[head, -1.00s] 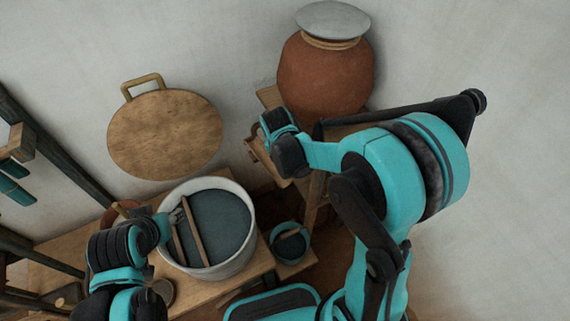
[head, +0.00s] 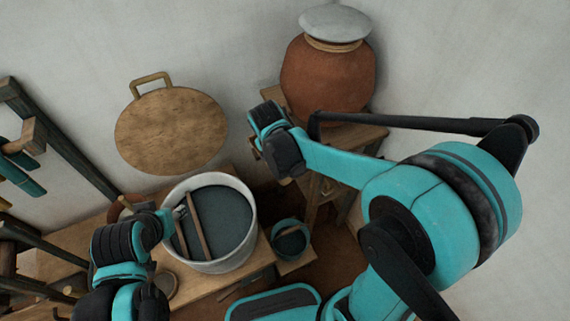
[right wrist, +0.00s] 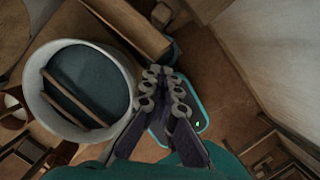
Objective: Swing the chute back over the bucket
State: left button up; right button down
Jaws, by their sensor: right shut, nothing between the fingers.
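The chute (right wrist: 128,25) is a wooden trough at the top of the right wrist view. In the head view, only bits of wood show beside my right gripper (head: 268,122), which hides most of it. The bucket (head: 291,240) is small and teal-rimmed, standing right of the big vat. In the right wrist view, a teal edge shows beside the chute's end. My right gripper (right wrist: 165,85) is shut and empty; its fingertips appear just below the chute's end, and I cannot tell whether they touch. My left gripper (head: 181,212) is at the vat's left rim; its jaws are too small to judge.
The white vat (head: 247,190) holds dark liquid with two sticks across it. A clay jar (head: 328,78) with a grey lid stands on a wooden stand behind my right arm. A round wooden lid (head: 172,130) leans on the wall. Loom beams are at the left.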

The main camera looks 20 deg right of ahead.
jog(key=v, duration=0.3)
jog(key=shift+s+r+p, duration=0.2)
jog(key=shift+s+p, duration=0.05)
jog(key=shift+p, duration=0.05)
dwell(0.3)
jog(key=s+d+m+t+y+b, duration=0.1)
jog(key=s+m, duration=0.4)
jog(key=m, duration=0.8)
jog(key=s+d+m+t+y+b, duration=0.1)
jog(key=s+d+m+t+b, duration=0.3)
jog(key=m, duration=1)
jog(key=s, duration=0.2)
jog(key=shift+s+d+r, duration=0.25)
jog(key=shift+s, duration=0.1)
